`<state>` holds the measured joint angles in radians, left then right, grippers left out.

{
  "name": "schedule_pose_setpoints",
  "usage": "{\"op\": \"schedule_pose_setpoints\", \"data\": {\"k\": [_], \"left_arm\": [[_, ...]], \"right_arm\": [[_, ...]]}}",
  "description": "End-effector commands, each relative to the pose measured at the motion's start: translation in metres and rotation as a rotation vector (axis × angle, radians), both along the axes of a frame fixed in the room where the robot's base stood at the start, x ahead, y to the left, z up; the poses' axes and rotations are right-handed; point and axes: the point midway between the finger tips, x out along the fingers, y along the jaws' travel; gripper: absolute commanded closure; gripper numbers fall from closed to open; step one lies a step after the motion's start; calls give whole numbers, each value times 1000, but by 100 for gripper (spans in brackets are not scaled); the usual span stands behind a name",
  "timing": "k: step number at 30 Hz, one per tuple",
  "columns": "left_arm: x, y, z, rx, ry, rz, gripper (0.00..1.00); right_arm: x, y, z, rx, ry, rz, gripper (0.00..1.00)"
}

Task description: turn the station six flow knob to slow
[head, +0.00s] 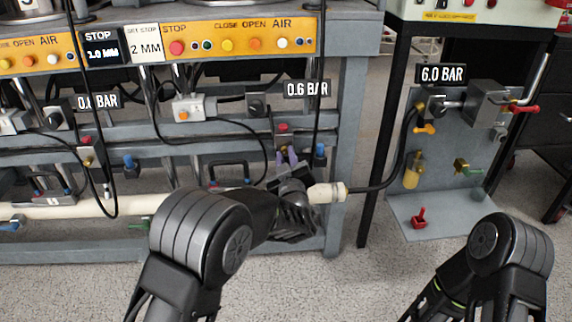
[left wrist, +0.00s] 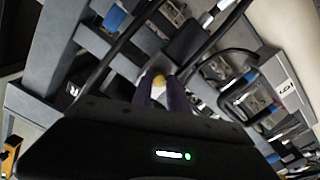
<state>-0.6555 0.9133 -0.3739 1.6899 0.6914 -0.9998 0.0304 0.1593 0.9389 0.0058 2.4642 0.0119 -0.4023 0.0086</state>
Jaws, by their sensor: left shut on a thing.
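My left gripper (head: 288,157) reaches up to the lower rail of the grey press frame, below the 0.6 BAR display on the right. In the left wrist view its two purple fingers (left wrist: 164,84) are closed around a small yellow knob (left wrist: 159,80), with only the knob's tip showing between them. In the head view the fingers and hand hide this knob. I cannot read its setting or pointer. My right arm shows at the lower right, but its gripper is out of view.
A blue knob (head: 320,151) sits just right of the left fingers, and a red button (head: 283,128) just above them. A black hose and white cylinder (head: 327,192) lie close to the hand. A separate 6.0 BAR air panel (head: 438,205) stands at the right.

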Motion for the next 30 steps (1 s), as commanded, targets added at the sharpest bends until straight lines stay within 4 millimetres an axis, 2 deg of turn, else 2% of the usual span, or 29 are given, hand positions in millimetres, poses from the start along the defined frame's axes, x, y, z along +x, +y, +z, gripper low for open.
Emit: {"op": "schedule_pose_setpoints", "data": {"k": [1, 6, 22, 23, 30], "left_arm": [[0, 1, -2, -26, -6, 1, 100], [0, 0, -1, -90, -16, 0, 100], [0, 0, 1, -118, -20, 0, 100], [0, 0, 1, -118, -20, 0, 78], [0, 0, 0, -117, -20, 0, 59]], "right_arm": [[1, 0, -6, 0, -2, -1, 43], [2, 0, -11, 0, -4, -2, 43], [2, 0, -12, 1, -4, -2, 43], [2, 0, -12, 1, -4, -2, 43], [2, 0, -12, 1, -4, -2, 43]]}}
